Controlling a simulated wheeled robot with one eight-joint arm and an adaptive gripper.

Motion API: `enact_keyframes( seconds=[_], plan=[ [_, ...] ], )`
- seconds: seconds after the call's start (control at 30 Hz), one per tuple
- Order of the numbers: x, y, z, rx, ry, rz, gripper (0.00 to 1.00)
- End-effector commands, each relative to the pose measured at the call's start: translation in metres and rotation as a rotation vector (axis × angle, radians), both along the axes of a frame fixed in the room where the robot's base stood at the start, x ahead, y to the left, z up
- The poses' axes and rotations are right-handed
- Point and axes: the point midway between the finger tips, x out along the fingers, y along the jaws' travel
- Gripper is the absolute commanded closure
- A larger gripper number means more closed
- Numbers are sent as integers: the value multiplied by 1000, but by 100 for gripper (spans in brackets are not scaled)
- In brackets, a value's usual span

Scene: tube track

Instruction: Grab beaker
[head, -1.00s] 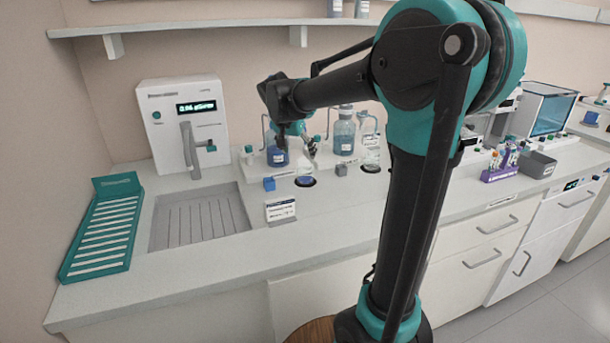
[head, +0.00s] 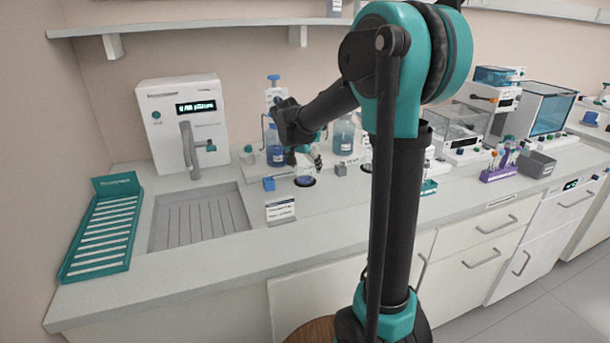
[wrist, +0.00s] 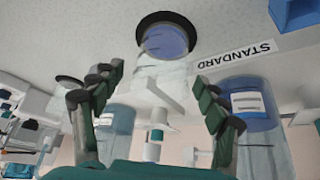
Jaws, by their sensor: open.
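The beaker (head: 305,180) is clear glass with blue liquid in its bottom. It stands on a round black spot on the bench, and also shows upside down in the wrist view (wrist: 165,42). My gripper (head: 304,158) is just above and behind it in the head view and partly hides its top. In the wrist view my gripper (wrist: 160,80) is open and empty, with one dark green finger on each side. The beaker shows between and beyond the fingertips. I cannot tell whether either finger touches it.
A blue-liquid bottle (head: 276,155) and another bottle (head: 343,135) stand behind. A small blue block (head: 269,184), a grey block (head: 340,169) and a label card (head: 280,210) are close by. A sink (head: 200,222) lies left. The front bench is clear.

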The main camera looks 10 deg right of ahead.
Motion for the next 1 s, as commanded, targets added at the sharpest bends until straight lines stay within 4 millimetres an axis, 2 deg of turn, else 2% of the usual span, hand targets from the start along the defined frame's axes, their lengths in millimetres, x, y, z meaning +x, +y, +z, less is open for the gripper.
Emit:
enact_keyframes(
  seconds=[0.03,0.4,0.77,1.0],
  plan=[
    [0,0,0,0,0,0,28],
    [0,0,0,0,0,0,73],
    [0,0,5,0,0,0,73],
    [0,0,33,0,0,0,73]
  ],
)
